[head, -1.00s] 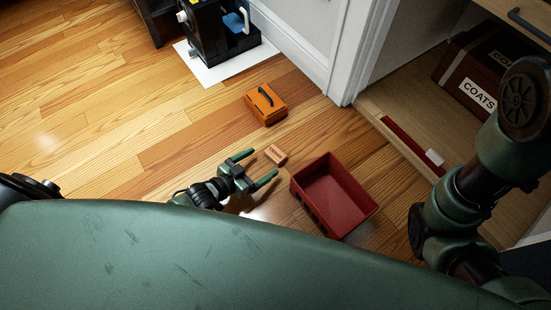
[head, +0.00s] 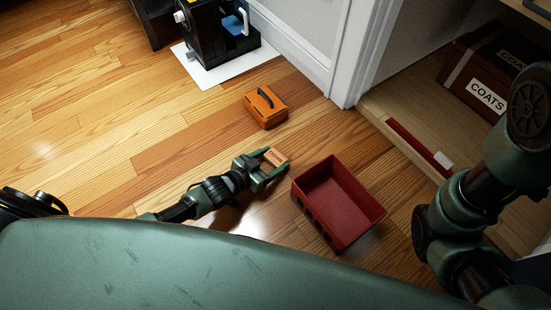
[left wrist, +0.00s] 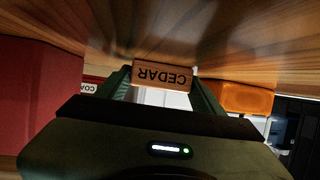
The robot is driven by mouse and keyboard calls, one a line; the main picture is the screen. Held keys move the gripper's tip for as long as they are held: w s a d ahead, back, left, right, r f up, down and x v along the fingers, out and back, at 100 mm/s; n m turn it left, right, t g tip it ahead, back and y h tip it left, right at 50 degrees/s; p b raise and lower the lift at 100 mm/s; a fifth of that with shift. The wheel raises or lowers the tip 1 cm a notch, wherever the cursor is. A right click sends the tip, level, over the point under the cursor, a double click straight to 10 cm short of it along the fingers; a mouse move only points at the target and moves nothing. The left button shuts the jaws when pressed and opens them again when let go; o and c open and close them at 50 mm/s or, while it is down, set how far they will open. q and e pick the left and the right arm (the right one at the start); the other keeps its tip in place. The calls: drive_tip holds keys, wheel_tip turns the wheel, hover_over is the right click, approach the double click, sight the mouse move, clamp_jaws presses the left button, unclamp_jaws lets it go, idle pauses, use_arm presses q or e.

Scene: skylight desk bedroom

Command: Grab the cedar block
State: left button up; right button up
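The cedar block (head: 277,157) is a small light-brown wooden block on the floor between the orange case and the red bin. In the left wrist view the block (left wrist: 163,75) shows its dark CEDAR lettering upside down. My left gripper (head: 275,162) reaches it from the lower left, with one green finger against each end of the block. In the left wrist view the fingertips (left wrist: 162,80) meet the block's two ends with no clear gap. Whether the block is off the floor I cannot tell. My right arm shows at the right, but its gripper is out of view.
An open red bin (head: 338,203) stands just right of the block. An orange case (head: 265,106) with a dark handle lies behind it. A black machine (head: 217,35) stands on a white sheet. A closet with a COATS box (head: 485,85) is at right. Floor at left is clear.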

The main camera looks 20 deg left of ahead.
use_arm(q)
drive_tip(key=c, duration=0.8)
drive_tip(key=shift+o, duration=0.2)
